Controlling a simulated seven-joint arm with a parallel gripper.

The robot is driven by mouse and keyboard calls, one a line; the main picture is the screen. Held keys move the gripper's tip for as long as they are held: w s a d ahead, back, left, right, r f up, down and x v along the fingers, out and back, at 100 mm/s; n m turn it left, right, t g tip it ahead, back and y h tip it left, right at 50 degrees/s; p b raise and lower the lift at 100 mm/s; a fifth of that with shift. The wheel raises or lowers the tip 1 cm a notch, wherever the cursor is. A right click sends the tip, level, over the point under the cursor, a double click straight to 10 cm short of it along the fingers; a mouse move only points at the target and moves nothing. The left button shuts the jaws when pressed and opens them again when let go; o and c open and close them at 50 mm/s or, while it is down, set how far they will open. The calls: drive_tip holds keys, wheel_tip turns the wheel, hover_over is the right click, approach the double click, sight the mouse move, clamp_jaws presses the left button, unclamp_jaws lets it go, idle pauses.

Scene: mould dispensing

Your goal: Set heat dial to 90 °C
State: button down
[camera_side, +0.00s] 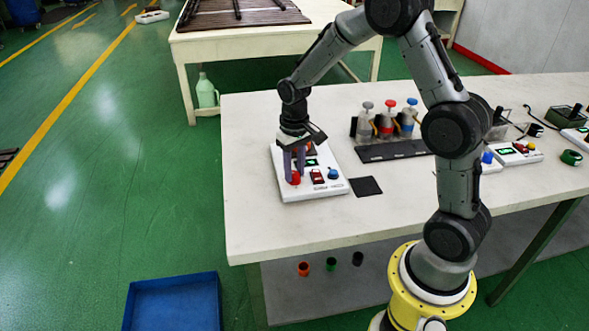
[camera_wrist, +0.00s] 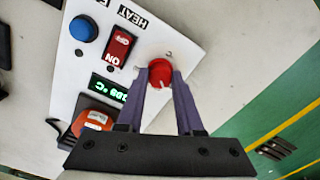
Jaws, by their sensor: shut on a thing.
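A white heat control box (camera_side: 323,190) lies on the table under my gripper. Its red dial (camera_wrist: 160,73) is at the panel's edge in the wrist view, and at the front left corner in the side view (camera_side: 295,178). My gripper (camera_side: 295,172) points down with its two purple fingers shut on the red dial, one on each side. The wrist view shows both fingertips (camera_wrist: 160,75) against it. A green-lit display (camera_wrist: 107,87) shows a °C reading, upside down and too blurred to read surely. The dial's pointer mark is not clear.
The box also carries a red rocker switch (camera_wrist: 119,47), a blue knob (camera_wrist: 83,28) and a large orange-red button (camera_wrist: 92,120). A dark square pad (camera_side: 366,186) lies to the right. Bottles with coloured caps (camera_side: 387,122) stand behind. The table front is clear.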

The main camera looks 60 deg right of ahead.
sight(294, 173)
drive_tip(key=shift+r+n, duration=0.1)
drive_tip(key=shift+n, duration=0.6)
drive_tip(key=shift+w, duration=0.1)
drive_tip(key=c, duration=0.5)
unclamp_jaws()
drive_tip(key=shift+c, duration=0.2)
wheel_tip(294, 173, up, 14)
